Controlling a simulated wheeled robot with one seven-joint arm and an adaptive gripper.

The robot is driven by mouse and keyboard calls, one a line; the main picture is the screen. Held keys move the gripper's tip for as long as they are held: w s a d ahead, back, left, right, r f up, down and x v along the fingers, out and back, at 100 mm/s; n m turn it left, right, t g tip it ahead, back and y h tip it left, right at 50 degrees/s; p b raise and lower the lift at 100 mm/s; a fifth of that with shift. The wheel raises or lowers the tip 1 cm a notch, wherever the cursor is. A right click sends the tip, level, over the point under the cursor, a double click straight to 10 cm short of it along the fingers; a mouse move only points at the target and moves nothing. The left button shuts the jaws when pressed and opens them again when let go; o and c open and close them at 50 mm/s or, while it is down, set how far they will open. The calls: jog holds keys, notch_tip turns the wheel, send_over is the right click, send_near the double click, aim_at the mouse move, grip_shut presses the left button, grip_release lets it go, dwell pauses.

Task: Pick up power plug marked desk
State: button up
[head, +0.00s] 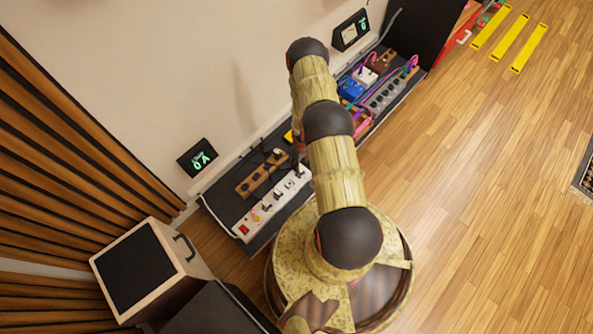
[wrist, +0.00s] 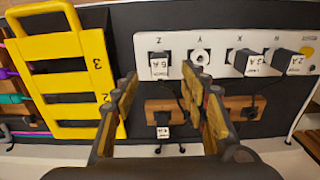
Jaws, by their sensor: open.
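My gripper (wrist: 162,84) is open and empty in the wrist view, its fingers apart over the gap between a white power strip and a wooden block. The white power strip (wrist: 217,43) has black plugs with white labels: one under Z (wrist: 159,65) reads 6 A, and two more stand to the right (wrist: 244,63) (wrist: 285,64). The socket at Y (wrist: 200,57) is empty. A black plug (wrist: 162,116) with a small white tag sits in the wooden block (wrist: 189,106), between the fingers. I cannot read "desk" on any label.
A yellow frame (wrist: 67,82) marked 3 stands left of the fingers in the wrist view. In the head view, pedals (head: 352,88) with coloured cables lie farther along the board, a meter (head: 198,157) reads 0 A, and a speaker box (head: 135,268) stands at left.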

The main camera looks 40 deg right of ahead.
notch_tip(320, 180, down, 8)
jog(key=b, duration=0.4)
jog(key=shift+w+r, duration=0.15)
jog(key=shift+r, duration=0.1)
jog(key=c, duration=0.3)
jog(key=c, duration=0.8)
grip_shut()
